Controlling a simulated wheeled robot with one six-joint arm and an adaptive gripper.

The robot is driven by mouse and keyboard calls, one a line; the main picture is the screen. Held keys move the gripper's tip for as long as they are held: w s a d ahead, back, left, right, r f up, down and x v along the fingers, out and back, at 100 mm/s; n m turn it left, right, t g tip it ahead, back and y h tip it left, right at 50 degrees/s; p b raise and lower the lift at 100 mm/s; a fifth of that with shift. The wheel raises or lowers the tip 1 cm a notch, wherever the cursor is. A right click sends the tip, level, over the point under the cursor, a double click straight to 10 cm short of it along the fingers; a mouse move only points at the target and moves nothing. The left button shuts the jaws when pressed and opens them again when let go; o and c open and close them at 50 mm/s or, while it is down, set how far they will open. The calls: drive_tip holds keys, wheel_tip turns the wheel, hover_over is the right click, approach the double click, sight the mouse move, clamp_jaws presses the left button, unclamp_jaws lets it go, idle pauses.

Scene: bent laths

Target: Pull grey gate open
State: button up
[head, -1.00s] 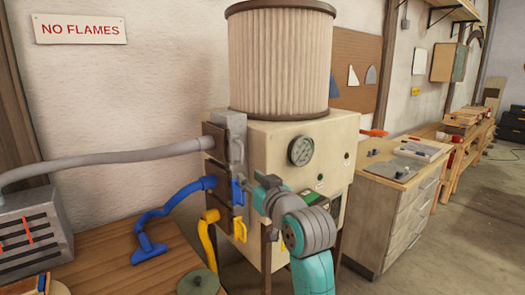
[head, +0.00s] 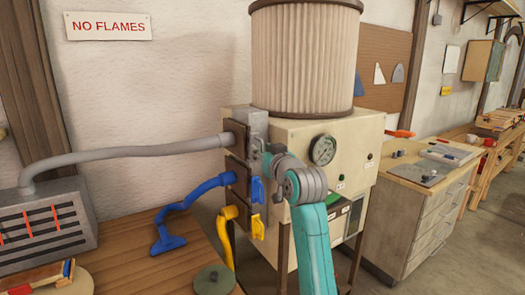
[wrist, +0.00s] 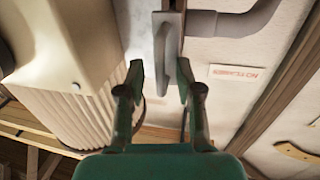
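The grey gate (head: 257,124) is at the top of a column of three gates on the side of the cream machine, where the grey hose (head: 130,154) joins. In the wrist view its long grey handle (wrist: 166,45) reaches down between my fingers. My gripper (head: 266,158) is beside the grey gate in the head view and hides part of it. In the wrist view my gripper (wrist: 160,66) is open, one finger on each side of the handle, with gaps showing. I cannot tell how deep the handle sits.
The blue gate (head: 257,190) and yellow gate (head: 258,228) are just below, with blue (head: 188,197) and yellow hoses. The machine (head: 345,145) carries a gauge (head: 323,150) and a pleated filter. A wooden bench (head: 130,245) is at the left, drawers at the right.

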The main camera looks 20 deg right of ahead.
drive_tip(key=shift+w, duration=0.35)
drive_tip(key=shift+a, duration=0.1)
clamp_jaws()
